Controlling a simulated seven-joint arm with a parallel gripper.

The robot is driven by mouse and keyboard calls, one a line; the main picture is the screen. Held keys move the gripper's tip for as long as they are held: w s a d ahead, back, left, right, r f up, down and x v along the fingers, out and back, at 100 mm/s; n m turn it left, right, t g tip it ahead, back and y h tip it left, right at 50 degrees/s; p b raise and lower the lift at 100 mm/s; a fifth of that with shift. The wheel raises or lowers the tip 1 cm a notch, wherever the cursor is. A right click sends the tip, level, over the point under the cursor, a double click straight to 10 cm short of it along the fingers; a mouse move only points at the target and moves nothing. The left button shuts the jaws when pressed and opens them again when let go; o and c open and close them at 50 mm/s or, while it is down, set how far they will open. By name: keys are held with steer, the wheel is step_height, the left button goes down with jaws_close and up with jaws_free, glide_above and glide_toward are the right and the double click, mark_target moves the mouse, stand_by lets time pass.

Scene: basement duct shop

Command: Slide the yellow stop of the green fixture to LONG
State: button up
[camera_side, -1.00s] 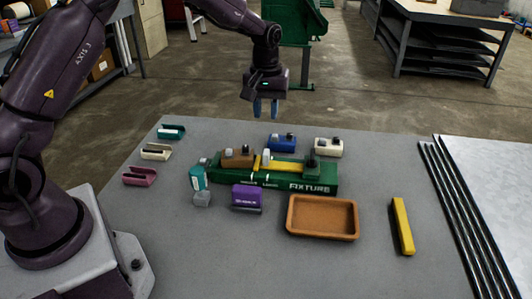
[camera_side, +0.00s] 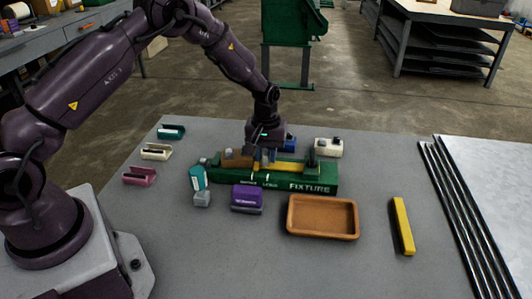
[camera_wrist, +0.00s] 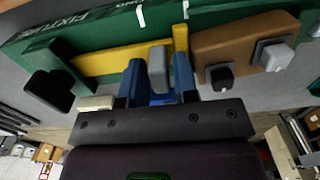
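The green fixture (camera_side: 235,183) lies on the grey bench, with a yellow bar (camera_side: 288,167) along its top. The bar's upright yellow stop (camera_wrist: 180,40) and a grey knob (camera_wrist: 158,68) show in the wrist view. The stop is near the white tick (camera_wrist: 185,9) that is leftmost in the side view; the other tick (camera_wrist: 140,16) is apart from it. Lettering at the ticks is too small to read surely. My gripper (camera_side: 264,161) is down at the fixture.
A brown block (camera_side: 237,160) sits on the fixture beside the stop. Blue (camera_side: 290,143) and cream (camera_side: 328,147) blocks stand behind. Purple (camera_side: 247,197) and teal (camera_side: 198,179) pieces and an empty brown tray (camera_side: 322,235) are in front. A yellow bar (camera_side: 403,226) lies right.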

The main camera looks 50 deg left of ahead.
mark_target(284, 165)
steer(key=shift+c, duration=0.4)
jaws_close()
steer(key=shift+w+d, duration=1.65)
steer(key=shift+o, duration=0.4)
jaws_free()
step_height(284, 165, up, 13)
steer(key=shift+s, duration=0.1)
